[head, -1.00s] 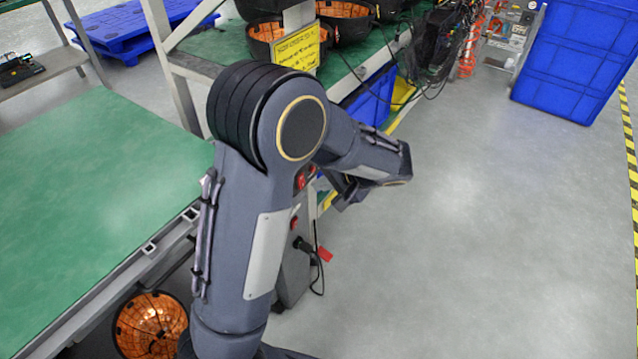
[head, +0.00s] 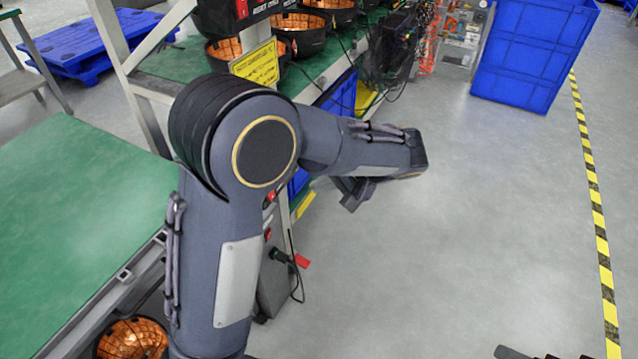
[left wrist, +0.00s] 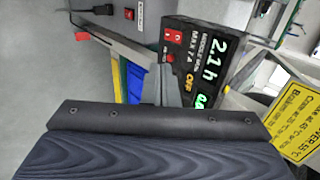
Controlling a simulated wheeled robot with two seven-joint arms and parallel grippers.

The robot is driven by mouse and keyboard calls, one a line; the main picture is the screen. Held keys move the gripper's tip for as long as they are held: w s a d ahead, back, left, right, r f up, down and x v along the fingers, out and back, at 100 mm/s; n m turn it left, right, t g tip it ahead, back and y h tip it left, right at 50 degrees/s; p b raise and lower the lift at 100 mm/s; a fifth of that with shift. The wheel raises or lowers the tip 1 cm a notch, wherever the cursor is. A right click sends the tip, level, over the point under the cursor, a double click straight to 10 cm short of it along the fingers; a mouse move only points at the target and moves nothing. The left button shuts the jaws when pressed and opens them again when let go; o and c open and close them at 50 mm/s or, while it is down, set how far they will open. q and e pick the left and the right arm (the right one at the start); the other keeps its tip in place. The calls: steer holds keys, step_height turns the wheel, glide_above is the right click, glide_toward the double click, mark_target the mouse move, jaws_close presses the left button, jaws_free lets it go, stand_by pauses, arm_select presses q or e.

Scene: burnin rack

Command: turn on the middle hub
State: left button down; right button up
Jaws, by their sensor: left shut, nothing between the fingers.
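A black box with a red switch (head: 236,12), cut off by the top edge, shows in the head view. I cannot tell which hub is the middle one. My left gripper (head: 352,203) is shut and empty, out over the floor to the right of the rack. A dark part at the head view's bottom right may be my right gripper (head: 525,353), mostly cut off.
The rack's green shelf (head: 170,64) holds copper-lined bowls (head: 302,30) and a yellow sign (head: 256,63). A green table (head: 75,190) stands left. A plugged cable (head: 297,275) hangs below the rack. Blue crates (head: 535,50) stand at the back right; the floor between is clear.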

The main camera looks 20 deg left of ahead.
arm_select(q)
steer(key=shift+s+d+f+h+p, duration=0.15)
steer(key=shift+f+h+p, duration=0.15)
steer(key=shift+f+p, duration=0.65)
steer(key=shift+r, duration=0.15)
steer(key=a+r+b+x, duration=0.1)
steer(key=a+r+x, duration=0.1)
steer(key=x, duration=1.1)
steer(key=shift+f, duration=0.1)
